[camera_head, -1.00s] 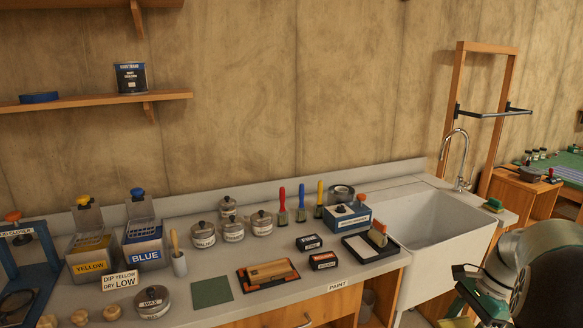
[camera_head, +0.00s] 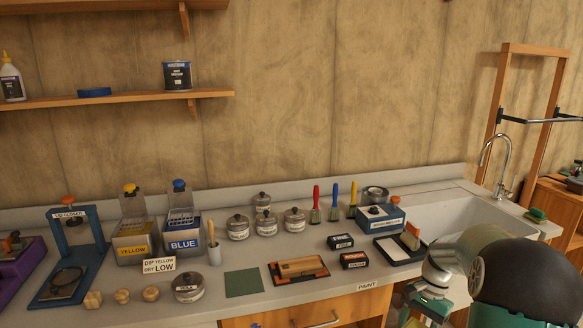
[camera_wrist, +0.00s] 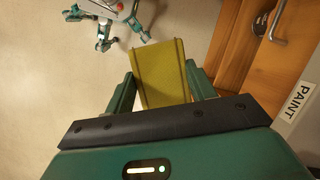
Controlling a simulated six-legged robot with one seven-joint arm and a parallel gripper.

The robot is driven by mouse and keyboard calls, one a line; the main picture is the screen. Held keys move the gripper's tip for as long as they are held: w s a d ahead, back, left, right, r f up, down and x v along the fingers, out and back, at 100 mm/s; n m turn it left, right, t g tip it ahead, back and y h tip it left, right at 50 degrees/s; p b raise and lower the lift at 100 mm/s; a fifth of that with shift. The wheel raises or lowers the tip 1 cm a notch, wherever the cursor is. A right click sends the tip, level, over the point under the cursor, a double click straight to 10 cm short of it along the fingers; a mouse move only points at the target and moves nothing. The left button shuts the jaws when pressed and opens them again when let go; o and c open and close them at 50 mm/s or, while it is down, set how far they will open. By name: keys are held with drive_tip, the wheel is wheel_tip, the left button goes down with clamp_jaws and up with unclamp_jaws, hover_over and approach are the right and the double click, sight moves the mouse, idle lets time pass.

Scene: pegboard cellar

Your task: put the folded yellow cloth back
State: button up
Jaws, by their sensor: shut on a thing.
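In the wrist view my gripper (camera_wrist: 160,84) is shut on the folded yellow cloth (camera_wrist: 163,62), a flat olive-yellow piece held between the two green fingers, over pale floor. In the head view my arm fills the lower right, and my fingers and the cloth are hidden. A clear-lidded bin marked YELLOW (camera_head: 133,247) stands on the counter beside a bin marked BLUE (camera_head: 184,244). A card (camera_head: 158,265) before them reads "DIP YELLOW DRY LOW". A wooden frame with a metal bar (camera_head: 552,120) stands behind the sink at the right.
The counter (camera_head: 330,220) holds lidded tins (camera_head: 238,228), several brushes (camera_head: 335,202), small boxes (camera_head: 354,260) and a blue stand (camera_head: 75,245). The white sink (camera_head: 450,220) is partly behind my arm. A drawer (camera_wrist: 238,50) shows beside the cloth in the wrist view.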

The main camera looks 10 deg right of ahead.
drive_tip(key=w+a+f+n+h, duration=0.1)
drive_tip(key=w+a+f+n, duration=0.2)
drive_tip(key=a, duration=0.5)
drive_tip(key=w+a+f+n+g+h, duration=0.1)
drive_tip(key=w+a+f+n, duration=0.2)
drive_tip(key=a+f+n, duration=0.2)
drive_tip(key=w+a+f+n+g+h, duration=0.1)
drive_tip(key=w+a+f+n, duration=0.2)
drive_tip(key=a+f, duration=0.3)
drive_tip(key=a+n, duration=0.1)
drive_tip(key=a, duration=0.4)
drive_tip(key=shift+w+f, duration=0.25)
drive_tip(key=shift+f, duration=0.1)
drive_tip(key=shift+a, duration=0.1)
